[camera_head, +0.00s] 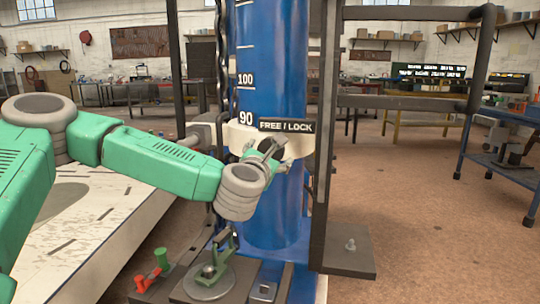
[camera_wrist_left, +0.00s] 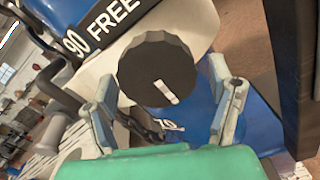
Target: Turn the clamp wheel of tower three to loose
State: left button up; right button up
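The clamp wheel (camera_wrist_left: 155,62) is a round black knob with a white mark near its lower edge in the left wrist view. It sits on a white collar (camera_head: 238,139) around a blue tower column (camera_head: 272,60), under a dark FREE / LOCK label (camera_head: 287,126). My left gripper (camera_head: 272,150) is at the wheel; in the left wrist view its two fingers (camera_wrist_left: 162,78) stand on either side of it, with small gaps visible. The head view hides most of the wheel behind the gripper. No tower number is readable. My right gripper is not in view.
A dark frame post (camera_head: 326,120) stands just right of the column. A green toggle clamp (camera_head: 222,248) and a red-and-green handle piece (camera_head: 150,272) are below. A pale slab (camera_head: 85,235) lies at left. Floor at right is open, with a blue workbench (camera_head: 505,160) beyond.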

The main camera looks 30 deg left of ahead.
pick_arm(q)
jog(key=shift+r, duration=0.1)
jog(key=shift+s+d, duration=0.1)
jog(key=shift+s, duration=0.1)
jog(key=v, duration=1.1)
jog(key=shift+s, duration=0.2)
jog(key=w+a+m+p, duration=0.1)
jog(key=w+m+p, duration=0.2)
jog(key=m+p, duration=0.3)
jog(key=w+a+m+p, duration=0.1)
jog(key=w+m+p, duration=0.3)
jog(key=m+p, duration=0.3)
jog(key=w+a+m+p, duration=0.1)
jog(key=w+m+p, duration=0.3)
jog(key=m+p, duration=0.3)
jog(key=shift+w+a+m, duration=0.1)
jog(key=shift+a+m, duration=0.1)
jog(key=shift+m, duration=0.9)
